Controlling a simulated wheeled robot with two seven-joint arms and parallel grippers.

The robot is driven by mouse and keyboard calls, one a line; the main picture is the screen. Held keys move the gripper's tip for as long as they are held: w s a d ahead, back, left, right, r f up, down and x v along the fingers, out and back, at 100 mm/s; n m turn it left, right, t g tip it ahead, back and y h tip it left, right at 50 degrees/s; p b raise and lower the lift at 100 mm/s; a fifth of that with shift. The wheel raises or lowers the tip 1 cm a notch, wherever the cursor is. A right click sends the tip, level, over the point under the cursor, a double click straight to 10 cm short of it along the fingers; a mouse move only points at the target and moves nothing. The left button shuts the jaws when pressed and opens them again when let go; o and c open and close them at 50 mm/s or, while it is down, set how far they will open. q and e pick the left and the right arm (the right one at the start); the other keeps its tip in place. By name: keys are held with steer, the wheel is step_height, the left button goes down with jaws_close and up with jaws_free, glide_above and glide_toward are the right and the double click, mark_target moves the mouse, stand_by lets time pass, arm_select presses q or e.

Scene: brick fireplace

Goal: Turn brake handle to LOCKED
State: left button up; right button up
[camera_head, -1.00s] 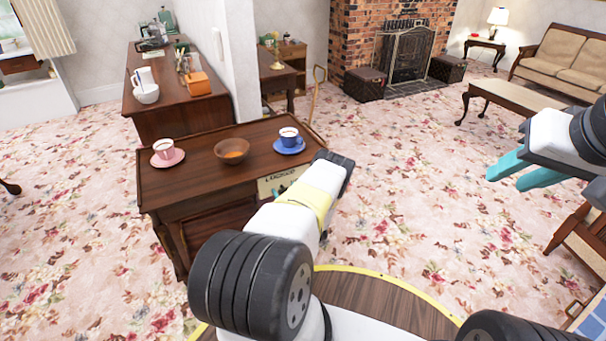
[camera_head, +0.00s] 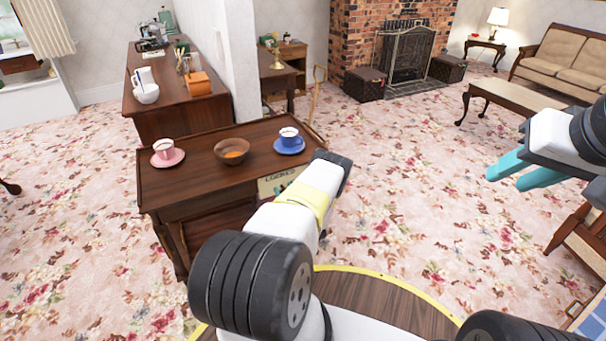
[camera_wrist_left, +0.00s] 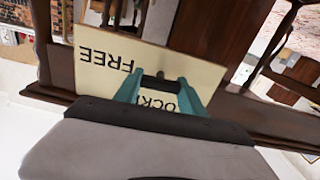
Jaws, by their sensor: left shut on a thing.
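The brake handle (camera_wrist_left: 152,79) shows in the left wrist view as a short dark piece between the teal fingers of my left gripper (camera_wrist_left: 165,80), which is shut on it. Behind it is a cream label plate (camera_wrist_left: 205,72) with FREE and LOCKED, both upside down in this view; the fingers partly cover LOCKED. In the head view the plate (camera_head: 268,187) is on the end of the wooden cart (camera_head: 200,185), and my left wrist hides the handle. My right gripper (camera_head: 507,175) is open and empty, in the air at the right, far from the cart.
On the cart top stand a pink cup on a saucer (camera_head: 167,159), a wooden bowl (camera_head: 232,151) and a blue cup on a saucer (camera_head: 289,149). A sideboard (camera_head: 165,115) stands behind. A wooden chair (camera_head: 580,240) is at the right. Carpet between is clear.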

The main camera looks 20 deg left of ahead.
arm_select(q)
steer(key=n, duration=0.3)
steer(key=shift+a+n, duration=0.1)
steer(key=shift+n, duration=0.2)
steer(key=n, duration=0.4)
steer(key=shift+s+n, duration=0.1)
steer(key=shift+n, duration=0.2)
steer(key=n, duration=0.4)
steer(key=shift+f+n, duration=0.1)
steer(key=shift+n, duration=2.1)
steer(key=shift+f, duration=0.1)
steer(key=o, duration=1.4)
steer(key=shift+c, duration=0.2)
